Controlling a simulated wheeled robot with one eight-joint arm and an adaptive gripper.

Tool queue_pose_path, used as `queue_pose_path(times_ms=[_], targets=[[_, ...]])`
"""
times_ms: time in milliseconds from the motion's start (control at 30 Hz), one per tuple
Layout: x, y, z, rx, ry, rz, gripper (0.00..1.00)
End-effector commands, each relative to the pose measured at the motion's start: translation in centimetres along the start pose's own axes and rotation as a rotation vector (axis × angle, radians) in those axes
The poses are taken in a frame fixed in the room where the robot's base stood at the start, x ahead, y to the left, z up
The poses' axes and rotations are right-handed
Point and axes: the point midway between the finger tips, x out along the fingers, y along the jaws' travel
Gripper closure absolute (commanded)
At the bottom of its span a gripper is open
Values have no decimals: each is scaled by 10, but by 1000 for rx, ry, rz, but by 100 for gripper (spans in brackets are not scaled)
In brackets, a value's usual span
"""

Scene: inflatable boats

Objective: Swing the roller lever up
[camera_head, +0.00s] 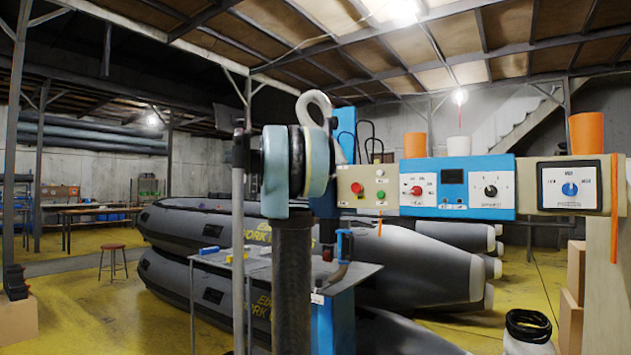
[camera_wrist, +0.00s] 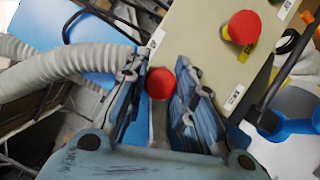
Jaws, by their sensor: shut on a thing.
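In the wrist view a lever with a round red knob (camera_wrist: 160,83) and a pale stem stands between the two blue-grey fingers of my gripper (camera_wrist: 157,92). The fingers are closed in on it from both sides, with the knob showing between them near their tips.
A cream control box (camera_head: 367,190) with a red stop button (camera_wrist: 243,27) is close beside the gripper. A blue panel (camera_head: 458,187) continues to its right. A ribbed grey hose (camera_wrist: 65,70) runs left of the fingers. Grey inflatable boats (camera_head: 200,235) and a metal table (camera_head: 350,275) stand behind.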

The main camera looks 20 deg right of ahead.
Motion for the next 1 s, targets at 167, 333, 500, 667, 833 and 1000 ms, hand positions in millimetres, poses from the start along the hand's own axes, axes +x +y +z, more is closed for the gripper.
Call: queue_pose_path(times_ms=[167,333,500,667,833,1000], targets=[[7,1,1,-41,-3,14,100],[9,2,1,-56,-5,19,100],[8,3,1,-57,-4,21,100],[8,3,0,-57,-4,21,100],[9,3,2,-57,-6,20,56],[9,2,3,-57,-9,19,56]])
